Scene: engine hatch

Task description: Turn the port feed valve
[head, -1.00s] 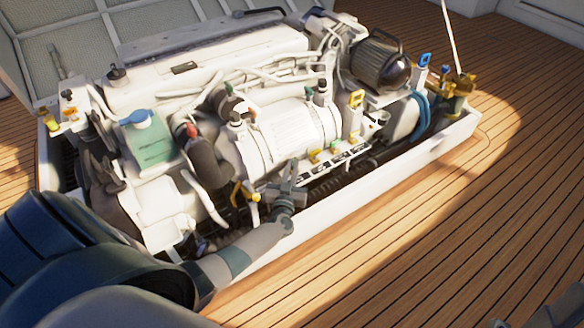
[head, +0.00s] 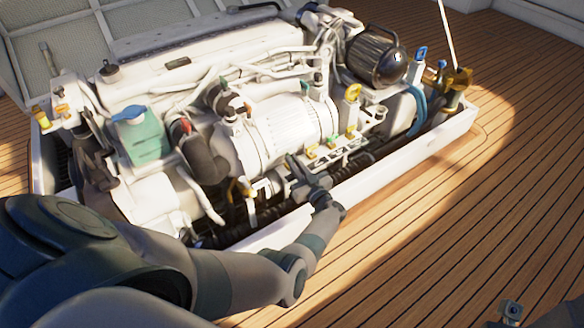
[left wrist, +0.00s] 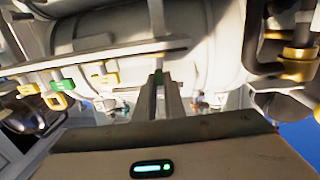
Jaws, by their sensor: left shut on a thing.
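A row of small valve handles, yellow and green, sits on a white rail (head: 340,158) along the front of the engine. It includes a green handle (head: 334,140) and a yellow handle (head: 312,152). In the left wrist view a green tag (left wrist: 62,86) and a yellow handle (left wrist: 105,80) hang left of my fingers. My left gripper (head: 293,170) is left of the row, at the engine's front. I cannot tell which valve is the port feed one.
The white engine tray's front wall (head: 385,165) runs below my left forearm. A green tank with a blue cap (head: 142,137) and dark hoses stand left. A brass fitting (head: 457,85) stands at the right end. Part of my right arm shows at the lower right.

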